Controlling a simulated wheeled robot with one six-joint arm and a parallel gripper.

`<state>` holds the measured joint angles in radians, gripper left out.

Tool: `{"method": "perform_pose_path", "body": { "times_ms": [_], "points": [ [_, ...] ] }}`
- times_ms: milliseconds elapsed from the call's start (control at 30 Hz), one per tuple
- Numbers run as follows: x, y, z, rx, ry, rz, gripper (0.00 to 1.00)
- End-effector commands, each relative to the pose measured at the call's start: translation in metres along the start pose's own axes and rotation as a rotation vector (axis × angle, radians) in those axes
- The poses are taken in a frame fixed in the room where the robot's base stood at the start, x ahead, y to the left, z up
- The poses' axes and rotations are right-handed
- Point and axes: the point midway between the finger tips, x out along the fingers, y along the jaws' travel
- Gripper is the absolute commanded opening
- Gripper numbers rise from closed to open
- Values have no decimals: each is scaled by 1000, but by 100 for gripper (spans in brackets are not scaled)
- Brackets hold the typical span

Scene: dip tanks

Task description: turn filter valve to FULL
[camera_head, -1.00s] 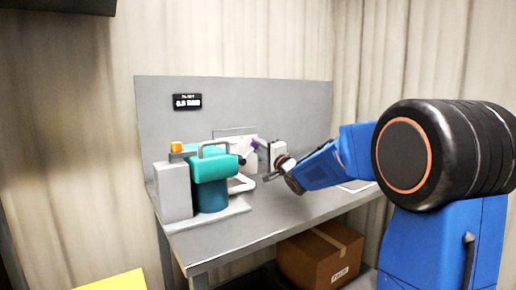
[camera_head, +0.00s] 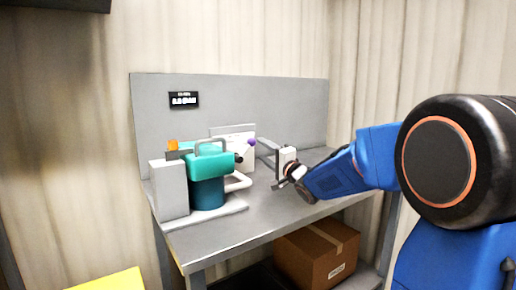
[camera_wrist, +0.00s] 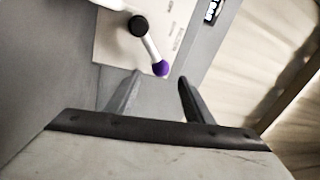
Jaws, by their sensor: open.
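The filter valve has a white plate (camera_wrist: 112,55) with faint lettering that I cannot read. Its lever (camera_wrist: 151,45) runs from a black hub (camera_wrist: 138,25) to a purple knob (camera_wrist: 160,68). In the head view the purple knob (camera_head: 252,142) shows behind and right of the teal pump unit (camera_head: 208,170). My gripper (camera_wrist: 157,85) is open and empty in the wrist view. Its two fingers point toward the plate, with the purple knob just beyond the tips and between them in the picture. In the head view my gripper (camera_head: 277,165) is right of the knob, apart from it.
The teal unit with its handle and a grey block (camera_head: 169,190) stand at the left of the grey bench (camera_head: 270,207). A small display (camera_head: 184,100) is on the back panel (camera_head: 230,98). A cardboard box (camera_head: 318,252) is below. The bench front is clear.

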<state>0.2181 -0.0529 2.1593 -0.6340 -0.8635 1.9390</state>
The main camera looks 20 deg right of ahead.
Motion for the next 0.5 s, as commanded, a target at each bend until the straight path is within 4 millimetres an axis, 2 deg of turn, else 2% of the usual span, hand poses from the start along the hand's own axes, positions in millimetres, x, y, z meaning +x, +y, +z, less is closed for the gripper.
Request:
{"method": "perform_pose_path", "body": {
  "times_ms": [300,500],
  "points": [
    [-64,0,-2,0,3,0,47],
    [-95,0,-1,0,3,1,47]
  ]
}}
